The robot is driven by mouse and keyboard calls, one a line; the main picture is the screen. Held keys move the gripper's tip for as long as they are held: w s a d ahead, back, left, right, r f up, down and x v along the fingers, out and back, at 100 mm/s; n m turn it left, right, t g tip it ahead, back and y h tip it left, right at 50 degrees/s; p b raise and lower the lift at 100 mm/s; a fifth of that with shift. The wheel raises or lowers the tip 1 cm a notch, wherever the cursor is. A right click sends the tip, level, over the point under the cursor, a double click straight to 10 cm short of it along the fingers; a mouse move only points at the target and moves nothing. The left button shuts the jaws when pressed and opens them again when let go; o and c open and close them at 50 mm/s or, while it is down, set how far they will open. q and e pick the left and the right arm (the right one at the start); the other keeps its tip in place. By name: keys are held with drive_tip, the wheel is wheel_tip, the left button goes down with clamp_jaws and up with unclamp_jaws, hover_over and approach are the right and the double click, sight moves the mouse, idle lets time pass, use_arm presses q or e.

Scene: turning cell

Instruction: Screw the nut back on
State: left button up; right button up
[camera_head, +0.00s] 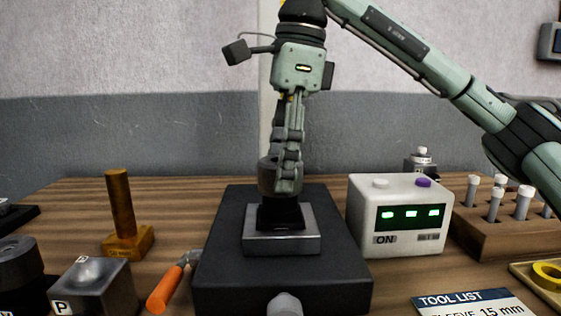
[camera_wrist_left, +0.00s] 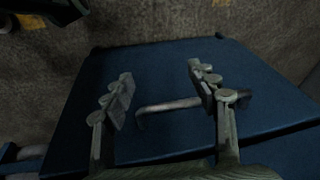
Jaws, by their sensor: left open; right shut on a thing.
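My right gripper (camera_head: 284,188) points straight down above the middle of the bench in the head view. It is shut on a dark grey round piece (camera_head: 267,176), which looks like the nut; the fingers hide part of it. Right below is a black block (camera_head: 280,213) on a silver plate (camera_head: 281,244), set on a black base (camera_head: 225,262). I cannot tell whether the nut sits on a thread. My left gripper (camera_wrist_left: 165,95) shows only in the left wrist view, open and empty, above a dark blue surface (camera_wrist_left: 175,135) with a grey bar handle (camera_wrist_left: 168,105).
A white box with green lights (camera_head: 398,212) stands close right of the base. A wooden rack of pegs (camera_head: 478,232) is further right. A brass post (camera_head: 121,205), an orange-handled tool (camera_head: 164,291) and a grey block marked P (camera_head: 95,288) are on the left.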

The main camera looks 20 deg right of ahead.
drive_tip(key=shift+f+b, duration=0.35)
drive_tip(key=shift+f, duration=0.2)
idle(0.6)
drive_tip(key=o, duration=1.3)
drive_tip(key=shift+o, duration=0.2)
wheel_tip(320, 180, up, 12)
drive_tip(key=d, duration=0.1)
drive_tip(key=shift+s+d, duration=0.15)
drive_tip(key=shift+d, duration=0.25)
